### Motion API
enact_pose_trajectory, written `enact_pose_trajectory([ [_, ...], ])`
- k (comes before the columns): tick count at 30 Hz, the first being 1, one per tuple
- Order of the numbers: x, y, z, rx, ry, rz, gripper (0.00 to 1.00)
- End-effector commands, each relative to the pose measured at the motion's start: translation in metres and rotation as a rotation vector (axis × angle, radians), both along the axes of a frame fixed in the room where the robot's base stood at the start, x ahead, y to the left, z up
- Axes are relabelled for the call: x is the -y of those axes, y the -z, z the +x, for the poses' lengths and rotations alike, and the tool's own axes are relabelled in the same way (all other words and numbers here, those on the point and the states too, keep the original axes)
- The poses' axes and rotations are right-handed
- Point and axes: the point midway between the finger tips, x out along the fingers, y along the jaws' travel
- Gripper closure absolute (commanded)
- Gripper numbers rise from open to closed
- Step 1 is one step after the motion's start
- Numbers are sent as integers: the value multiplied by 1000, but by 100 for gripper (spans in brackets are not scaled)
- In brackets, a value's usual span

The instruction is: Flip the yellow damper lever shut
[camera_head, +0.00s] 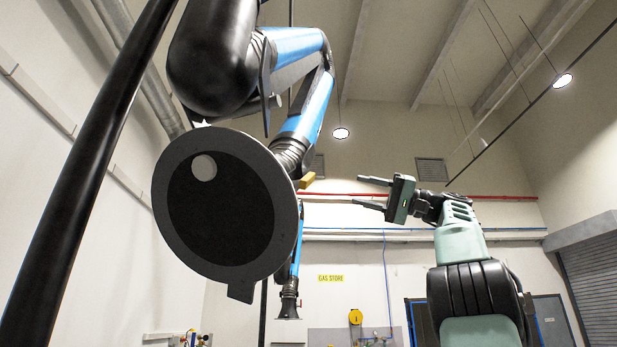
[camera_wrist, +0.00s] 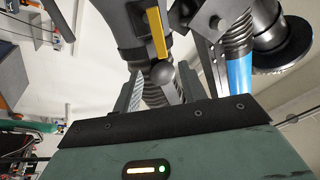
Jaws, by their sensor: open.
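The yellow damper lever (camera_head: 307,180) shows as a small bar just right of the big hood, beside the extraction arm's dark hose. In the wrist view the yellow lever (camera_wrist: 157,33) is a narrow bar on a dark pipe section, above a round dark knob (camera_wrist: 162,72). My gripper (camera_head: 358,190) is open and empty, its fingers pointing left toward the lever with a gap between. In the wrist view my gripper (camera_wrist: 167,70) has its fingers on either side of the line to the knob and lever; contact is not visible. The lever's far side is hidden.
The blue extraction arm (camera_head: 305,110) hangs from above, with a large round dark hood (camera_head: 225,215) close on the left. A smaller hood (camera_head: 288,300) hangs lower down. A black post (camera_head: 85,165) crosses the left side. Open air lies around my gripper on the right.

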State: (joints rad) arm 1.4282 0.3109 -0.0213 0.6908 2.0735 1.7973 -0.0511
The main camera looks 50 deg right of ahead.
Motion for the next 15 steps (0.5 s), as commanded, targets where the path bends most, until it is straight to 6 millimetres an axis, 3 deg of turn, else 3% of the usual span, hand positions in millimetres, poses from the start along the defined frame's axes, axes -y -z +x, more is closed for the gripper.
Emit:
enact_pose_trajectory([
  [15,-59,-33,86,0,-3,3,58],
])
